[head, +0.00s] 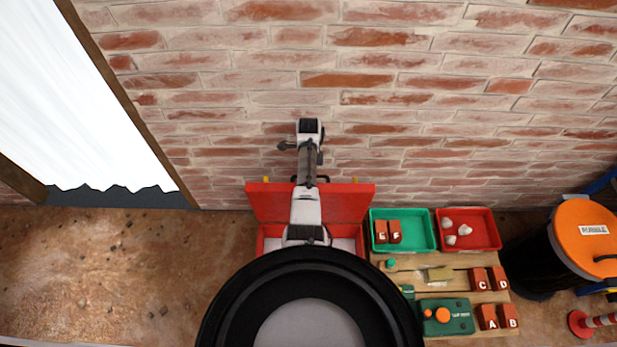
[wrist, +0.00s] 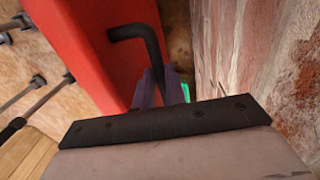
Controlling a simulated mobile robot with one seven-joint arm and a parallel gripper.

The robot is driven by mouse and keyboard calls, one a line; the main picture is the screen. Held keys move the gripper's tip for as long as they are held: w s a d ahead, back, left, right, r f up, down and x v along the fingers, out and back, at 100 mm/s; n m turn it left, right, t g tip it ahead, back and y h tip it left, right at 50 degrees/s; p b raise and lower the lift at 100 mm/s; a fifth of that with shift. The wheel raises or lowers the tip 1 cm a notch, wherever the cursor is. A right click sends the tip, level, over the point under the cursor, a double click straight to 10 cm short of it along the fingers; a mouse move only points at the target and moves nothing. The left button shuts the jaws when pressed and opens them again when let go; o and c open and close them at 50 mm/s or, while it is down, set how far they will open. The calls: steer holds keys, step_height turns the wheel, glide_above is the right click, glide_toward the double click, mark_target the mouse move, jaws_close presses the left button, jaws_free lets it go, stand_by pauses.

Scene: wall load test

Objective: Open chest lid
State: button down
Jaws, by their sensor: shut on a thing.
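The red chest (head: 263,240) stands against the brick wall, partly hidden behind my arm and my round black body part. Its red lid (head: 350,202) is raised, standing up steeply near the wall, and a light interior shows below it. The lid's black bent handle (wrist: 148,42) crosses the middle of the wrist view, with the red lid to its left. My gripper (wrist: 163,92) is shut on the handle, between the lid and the wall. In the head view my arm hides most of the handle and the fingers.
The brick wall (head: 400,100) is close beside my gripper. Right of the chest are a green bin (head: 425,240), a red bin (head: 490,238) and a wooden board (head: 400,278) with lettered blocks. A black barrel with an orange lid (head: 585,235) stands farther right. Left floor is clear.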

steer(key=shift+s+f, duration=0.15)
steer(key=shift+f, duration=0.3)
steer(key=c, duration=1.7)
jaws_free()
steer(key=shift+o, duration=1.2)
steer(key=shift+w+r, duration=0.15)
steer(key=shift+w, duration=0.05)
step_height(320, 180, up, 14)
steer(key=w, duration=0.1)
